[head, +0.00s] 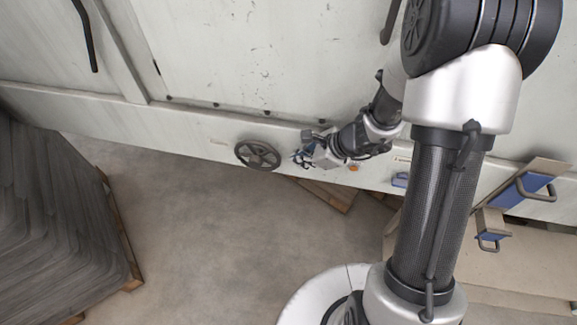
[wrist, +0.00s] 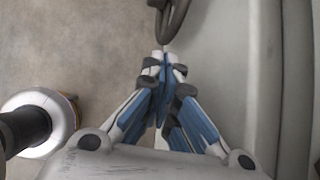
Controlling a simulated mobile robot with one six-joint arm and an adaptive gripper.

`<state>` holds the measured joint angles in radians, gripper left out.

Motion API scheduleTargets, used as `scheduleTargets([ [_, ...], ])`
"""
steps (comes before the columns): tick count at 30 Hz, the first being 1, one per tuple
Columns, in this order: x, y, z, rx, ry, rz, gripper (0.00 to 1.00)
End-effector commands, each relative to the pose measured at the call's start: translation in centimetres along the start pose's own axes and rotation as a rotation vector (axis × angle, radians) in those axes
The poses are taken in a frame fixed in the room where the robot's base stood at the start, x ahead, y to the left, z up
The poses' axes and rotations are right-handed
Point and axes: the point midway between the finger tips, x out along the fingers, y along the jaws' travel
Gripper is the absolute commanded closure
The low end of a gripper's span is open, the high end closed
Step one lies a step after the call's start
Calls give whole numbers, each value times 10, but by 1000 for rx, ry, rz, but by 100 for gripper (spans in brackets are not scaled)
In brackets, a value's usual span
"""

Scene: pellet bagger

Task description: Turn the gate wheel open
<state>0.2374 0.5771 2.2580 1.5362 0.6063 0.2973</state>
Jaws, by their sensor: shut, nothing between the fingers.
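The gate wheel (head: 257,155) is a dark spoked handwheel on the lower band of the pale machine front, left of the picture's middle in the head view. In the wrist view part of its dark rim (wrist: 176,18) shows at the top edge; the rest is out of frame. My gripper (head: 297,159) is just right of the wheel in the head view. In the wrist view my gripper's fingertips (wrist: 164,58) are together with nothing between them, just below the rim. I cannot tell whether they touch it.
The pale machine front (head: 230,55) spans the back. A stack of grey sheets (head: 50,215) on a wooden pallet stands at the left. A wooden pallet corner (head: 330,195) shows below my gripper.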

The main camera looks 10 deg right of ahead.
Motion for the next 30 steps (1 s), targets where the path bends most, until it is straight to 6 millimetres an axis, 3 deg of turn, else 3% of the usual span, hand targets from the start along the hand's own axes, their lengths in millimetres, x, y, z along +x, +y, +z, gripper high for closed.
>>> scheduleTargets([
  [3, 27, 1, -1, -2, 1, 3, 100],
  [9, 54, 0, -1, -1, 1, 0, 100],
  [30, 70, 0, -6, 9, -40, -3, 100],
])
